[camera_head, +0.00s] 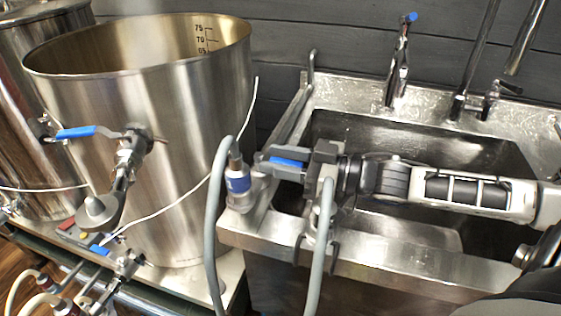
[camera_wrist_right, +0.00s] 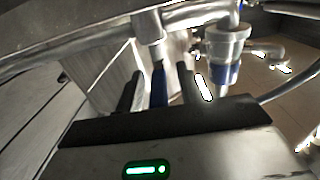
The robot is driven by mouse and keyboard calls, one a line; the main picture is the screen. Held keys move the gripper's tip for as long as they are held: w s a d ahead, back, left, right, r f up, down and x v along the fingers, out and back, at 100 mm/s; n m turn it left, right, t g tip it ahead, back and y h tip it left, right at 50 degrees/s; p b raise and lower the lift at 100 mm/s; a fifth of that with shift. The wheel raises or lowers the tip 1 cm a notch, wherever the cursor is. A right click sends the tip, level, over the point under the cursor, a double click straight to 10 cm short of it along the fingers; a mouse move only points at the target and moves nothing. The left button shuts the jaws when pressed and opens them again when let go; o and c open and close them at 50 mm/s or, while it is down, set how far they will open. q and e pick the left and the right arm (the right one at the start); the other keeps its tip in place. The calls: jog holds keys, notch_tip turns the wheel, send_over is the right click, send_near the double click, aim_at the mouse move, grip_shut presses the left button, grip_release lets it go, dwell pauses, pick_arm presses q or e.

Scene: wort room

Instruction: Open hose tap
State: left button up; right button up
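The hose tap is at the left edge of the sink, with a blue lever handle (camera_head: 288,162). My right gripper (camera_head: 272,164) reaches in from the right, its fingers on either side of this handle. In the right wrist view the blue handle (camera_wrist_right: 158,86) stands between the two dark fingers (camera_wrist_right: 158,92), with a gap on each side, so the gripper is open around it. Part of the tap body is hidden behind the gripper in the head view. A grey hose with a blue-and-white connector (camera_head: 238,182) is just left of the fingers. My left gripper is not in view.
A large steel kettle (camera_head: 185,110) with a blue-handled valve (camera_head: 78,132) stands at left. The steel sink (camera_head: 350,262) lies under my right arm, with another blue-topped faucet (camera_head: 398,65) behind. Grey hoses (camera_head: 213,225) hang close to the gripper.

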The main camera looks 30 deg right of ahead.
grip_shut()
